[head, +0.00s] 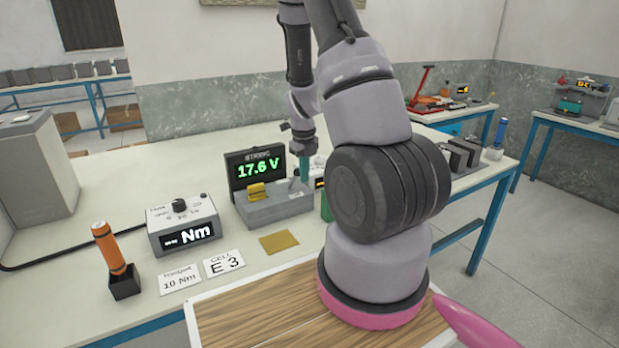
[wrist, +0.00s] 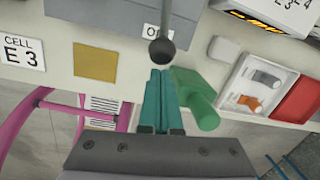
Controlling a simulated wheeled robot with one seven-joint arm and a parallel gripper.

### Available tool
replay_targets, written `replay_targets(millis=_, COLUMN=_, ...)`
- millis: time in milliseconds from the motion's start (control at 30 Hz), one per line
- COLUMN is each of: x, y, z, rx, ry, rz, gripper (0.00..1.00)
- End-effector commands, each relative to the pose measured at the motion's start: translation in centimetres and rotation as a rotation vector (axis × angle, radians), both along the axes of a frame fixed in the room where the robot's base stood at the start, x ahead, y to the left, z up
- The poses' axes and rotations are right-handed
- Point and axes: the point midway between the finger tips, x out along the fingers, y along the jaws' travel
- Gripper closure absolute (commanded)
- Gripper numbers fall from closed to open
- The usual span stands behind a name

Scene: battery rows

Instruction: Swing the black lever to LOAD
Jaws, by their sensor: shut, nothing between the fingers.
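The black lever shows in the wrist view as a thin rod ending in a round black knob (wrist: 162,52). It stands at the tester (head: 275,206), a grey unit with a black display reading 17.6 V. A partly covered label beginning "Op" (wrist: 150,31) is beside the rod; no LOAD label is readable. My gripper (wrist: 160,72) has its teal fingers together, empty, with the tips just short of the knob in the picture; I cannot tell whether they touch. In the head view my gripper (head: 304,180) is over the tester's right side, and I cannot make out the lever there.
A green cylinder (wrist: 198,100) is close to the right of my fingers. A brass plate (head: 279,241) and a card reading CELL E 3 (head: 223,263) lie in front of the tester. The torque unit (head: 184,226) and an orange-handled driver (head: 108,248) stand to the left.

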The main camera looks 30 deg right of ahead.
Motion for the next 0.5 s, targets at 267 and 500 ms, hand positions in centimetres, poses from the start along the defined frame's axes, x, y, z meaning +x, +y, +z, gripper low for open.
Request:
replay_targets(millis=267, x=0.58, y=0.17, z=0.29, rx=0.000, ry=0.001, rz=0.000, gripper=1.00)
replay_targets(millis=500, x=0.61, y=0.17, z=0.33, rx=0.000, ry=0.000, rz=0.000, gripper=1.00)
